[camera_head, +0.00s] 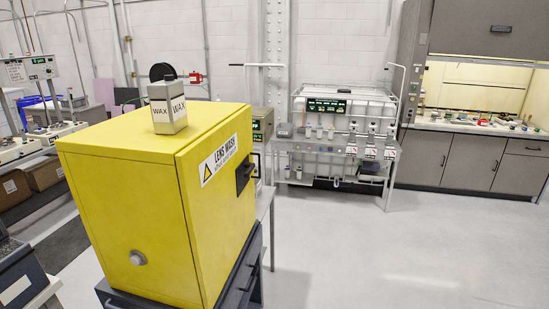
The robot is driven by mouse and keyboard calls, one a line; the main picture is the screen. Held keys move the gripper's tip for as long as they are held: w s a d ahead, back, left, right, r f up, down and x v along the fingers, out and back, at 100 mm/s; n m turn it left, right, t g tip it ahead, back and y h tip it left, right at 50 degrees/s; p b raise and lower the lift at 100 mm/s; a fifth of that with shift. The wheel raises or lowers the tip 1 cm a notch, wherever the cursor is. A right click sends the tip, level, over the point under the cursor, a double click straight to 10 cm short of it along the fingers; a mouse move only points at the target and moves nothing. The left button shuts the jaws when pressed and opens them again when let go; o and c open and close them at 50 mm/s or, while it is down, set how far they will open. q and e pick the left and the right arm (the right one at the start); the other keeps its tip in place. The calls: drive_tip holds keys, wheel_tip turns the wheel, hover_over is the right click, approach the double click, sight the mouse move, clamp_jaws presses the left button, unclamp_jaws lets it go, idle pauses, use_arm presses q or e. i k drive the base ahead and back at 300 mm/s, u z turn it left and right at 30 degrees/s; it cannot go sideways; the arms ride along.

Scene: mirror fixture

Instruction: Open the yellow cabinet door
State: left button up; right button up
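The yellow cabinet (119,211) stands in the left half of the head view on a dark stand. Its door (216,205) is the face turned to the right and looks shut. The door bears a white "LENS WASH" warning label (219,160). A black handle (244,175) sits on the door near its far edge. A grey box marked "WAX" (166,113) stands on the cabinet's top. Neither of my grippers shows in this view.
The dark stand (247,276) is under the cabinet. Open grey floor (400,260) lies to the right of it. A white rack with bottles (345,125) stands at the back, and grey lab cupboards (465,163) stand at the far right.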

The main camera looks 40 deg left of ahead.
sight(218, 201)
drive_tip(key=i, duration=0.2)
drive_tip(key=u, duration=1.1)
